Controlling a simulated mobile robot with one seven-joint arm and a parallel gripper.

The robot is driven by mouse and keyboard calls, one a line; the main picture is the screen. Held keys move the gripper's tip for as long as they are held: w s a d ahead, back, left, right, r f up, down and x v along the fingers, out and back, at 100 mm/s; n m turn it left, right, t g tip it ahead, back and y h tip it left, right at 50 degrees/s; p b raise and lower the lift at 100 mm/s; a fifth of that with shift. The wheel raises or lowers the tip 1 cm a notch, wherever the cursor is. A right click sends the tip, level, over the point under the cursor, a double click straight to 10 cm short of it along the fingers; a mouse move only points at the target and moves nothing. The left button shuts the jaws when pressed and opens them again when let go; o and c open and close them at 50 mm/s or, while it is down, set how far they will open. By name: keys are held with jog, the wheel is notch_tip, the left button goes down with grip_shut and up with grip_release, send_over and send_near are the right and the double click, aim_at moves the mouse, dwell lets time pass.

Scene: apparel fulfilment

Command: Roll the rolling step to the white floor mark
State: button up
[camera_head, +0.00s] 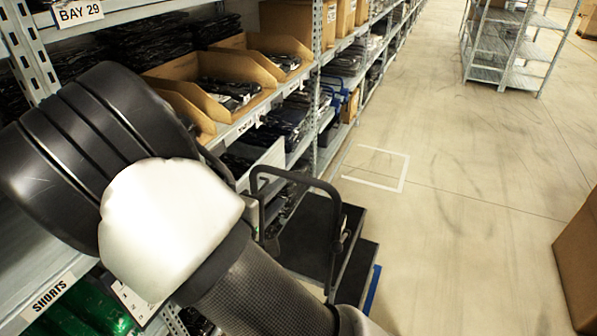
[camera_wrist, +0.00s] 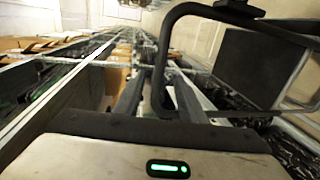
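The rolling step (camera_head: 310,235) is dark, with two treads and a black looped handle (camera_head: 312,182). It stands beside the shelving in the head view. The white floor mark (camera_head: 404,172) is a thin square outline on the floor beyond the step, along the shelf front. The step is outside it. In the wrist view, the handle (camera_wrist: 215,12) curves overhead, and its near upright runs down between the two fingers of my gripper (camera_wrist: 160,85). The fingers look apart, with a gap beside the bar. My arm hides the gripper in the head view.
Shelving with cardboard bins (camera_head: 215,80) and dark packed garments lines the left. A cardboard box (camera_head: 578,262) stands at the right edge. A grey metal rack (camera_head: 505,50) stands at the far right. The floor (camera_head: 465,215) between is clear.

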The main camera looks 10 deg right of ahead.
jog(key=b+x, duration=0.3)
jog(key=x, duration=1.2)
jog(key=shift+c, duration=0.3)
grip_shut()
